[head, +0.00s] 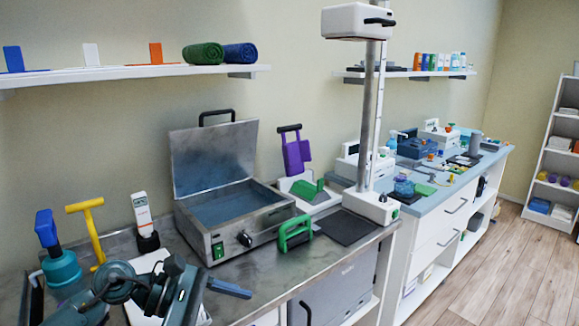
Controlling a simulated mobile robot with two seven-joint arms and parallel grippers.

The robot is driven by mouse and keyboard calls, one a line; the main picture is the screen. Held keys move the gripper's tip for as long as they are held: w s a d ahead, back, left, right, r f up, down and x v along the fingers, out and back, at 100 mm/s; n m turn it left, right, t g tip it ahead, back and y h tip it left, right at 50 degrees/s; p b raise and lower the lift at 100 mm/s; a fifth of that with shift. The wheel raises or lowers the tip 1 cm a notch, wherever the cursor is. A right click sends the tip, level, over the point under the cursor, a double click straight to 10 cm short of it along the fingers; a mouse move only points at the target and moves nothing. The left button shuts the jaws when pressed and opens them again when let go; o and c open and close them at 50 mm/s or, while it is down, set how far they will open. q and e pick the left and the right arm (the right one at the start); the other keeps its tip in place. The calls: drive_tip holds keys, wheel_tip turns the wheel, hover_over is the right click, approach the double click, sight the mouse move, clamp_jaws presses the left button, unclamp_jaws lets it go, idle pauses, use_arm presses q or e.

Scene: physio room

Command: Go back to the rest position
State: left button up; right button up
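My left arm comes in at the bottom left, and its dark gripper (182,292) is low over the front of the metal-topped counter (258,285). Its fingertips are not clear enough to show whether they are open or shut, and I see nothing clearly held. The gripper partly hides a white flat object (148,266) behind it. A blue bar (228,287) lies on the counter just right of the gripper. My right gripper is not in view.
An open-lidded metal bath (240,232) stands behind. A green handled tool (295,232) is near its right corner. A teal container (62,270), a yellow T-handle (92,230) and a white handheld device (142,212) stand at left. A tall post (370,110) rises at right. Floor (490,270) is clear.

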use_arm(q)
drive_tip(key=s+d+r+n+t+h, duration=0.25)
drive_tip(key=d+n+t+h, duration=0.2)
drive_tip(key=n, duration=0.65)
drive_tip(key=s+a+f+n+t+y+p, duration=0.1)
drive_tip(key=a+f+n+t+y, duration=0.35)
drive_tip(key=n, duration=1.15)
drive_tip(key=s+a+f+n+t+y+p, duration=0.15)
drive_tip(key=f+n+t+y, duration=0.6)
drive_tip(key=n, duration=0.85)
drive_tip(key=s+a+f+n+g+y, duration=0.2)
drive_tip(key=s+f+n+g, duration=0.5)
drive_tip(key=s+f+n, duration=0.4)
drive_tip(key=shift+s+a+f+b, duration=0.2)
drive_tip(key=shift+f+b, duration=0.15)
drive_tip(key=shift+f, duration=0.45)
